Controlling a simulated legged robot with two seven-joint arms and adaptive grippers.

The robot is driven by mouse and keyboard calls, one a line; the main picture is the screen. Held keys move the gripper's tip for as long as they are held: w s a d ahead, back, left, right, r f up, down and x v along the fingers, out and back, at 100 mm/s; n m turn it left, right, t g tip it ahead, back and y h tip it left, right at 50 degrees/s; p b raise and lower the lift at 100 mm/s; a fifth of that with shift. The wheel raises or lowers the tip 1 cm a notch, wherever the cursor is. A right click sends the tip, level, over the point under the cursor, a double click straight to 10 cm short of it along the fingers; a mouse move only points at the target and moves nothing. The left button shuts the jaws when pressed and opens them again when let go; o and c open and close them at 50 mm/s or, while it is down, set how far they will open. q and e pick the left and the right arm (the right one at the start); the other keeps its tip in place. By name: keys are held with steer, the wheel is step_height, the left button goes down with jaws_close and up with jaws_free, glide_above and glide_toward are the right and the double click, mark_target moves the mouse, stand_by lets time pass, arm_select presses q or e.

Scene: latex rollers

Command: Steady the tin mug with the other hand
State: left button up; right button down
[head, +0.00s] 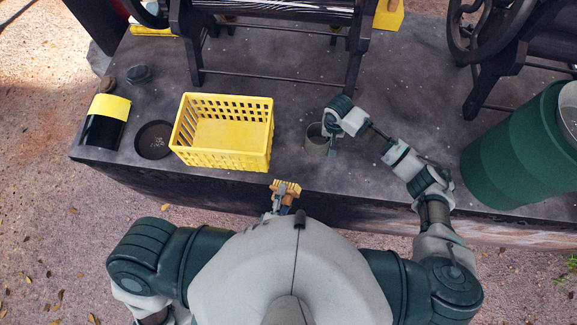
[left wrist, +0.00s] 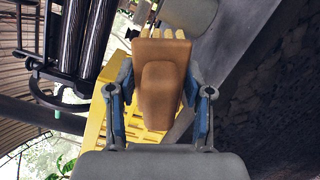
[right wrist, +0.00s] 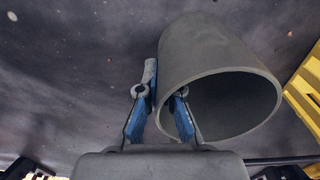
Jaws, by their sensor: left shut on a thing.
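The grey tin mug (head: 315,141) stands on the dark table top, right of the yellow crate. My right gripper (head: 332,142) is at the mug's right side. In the right wrist view the mug (right wrist: 215,62) shows its open mouth, and the fingers of my right gripper (right wrist: 160,100) stand apart at its near wall, one outside and one seemingly inside the rim. Whether they touch it is unclear. My left gripper (head: 277,192) is shut on a tan, brush-like block (head: 287,187), in front of the table edge. That block (left wrist: 160,85) fills the jaws in the left wrist view.
The yellow crate (head: 222,161) stands left of the mug. A dark round dish (head: 153,140) and a black-and-yellow can (head: 103,128) are further left. A roller machine (head: 275,77) stands behind, and a green barrel (head: 510,160) at right. The table front edge is close.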

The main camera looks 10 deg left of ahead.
steer(key=c, duration=1.2)
jaws_free()
steer(key=shift+c, duration=0.2)
